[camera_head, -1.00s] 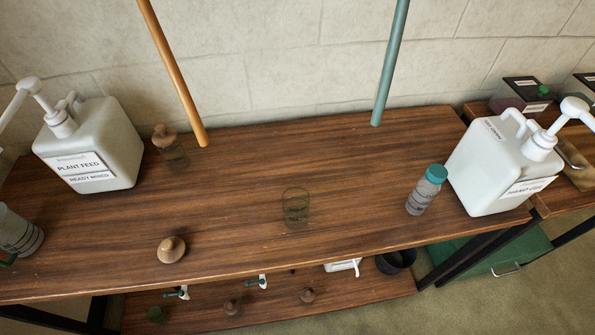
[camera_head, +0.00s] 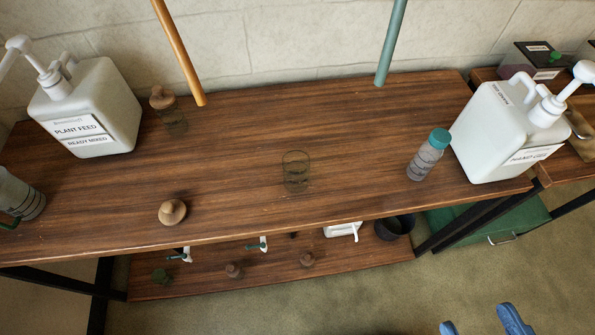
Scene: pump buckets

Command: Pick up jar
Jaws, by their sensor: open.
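A small clear glass jar (camera_head: 296,172) stands upright and open near the middle of the wooden table (camera_head: 240,150). A second clear jar (camera_head: 173,119) with a round wooden stopper stands at the back left. A loose wooden stopper (camera_head: 172,212) sits near the table's front edge, left of the open jar. A clear bottle (camera_head: 425,160) with a teal cap stands to the right. My gripper (camera_head: 482,321) shows only its blue fingertips at the bottom right. They are apart, with nothing visible between them, well away from the jars.
White pump containers stand at left, labelled plant feed (camera_head: 95,105), and at right (camera_head: 500,130). An orange pole (camera_head: 180,50) and a teal pole (camera_head: 393,40) come down over the table's back. A lower shelf (camera_head: 210,272) holds small items. The table middle is mostly clear.

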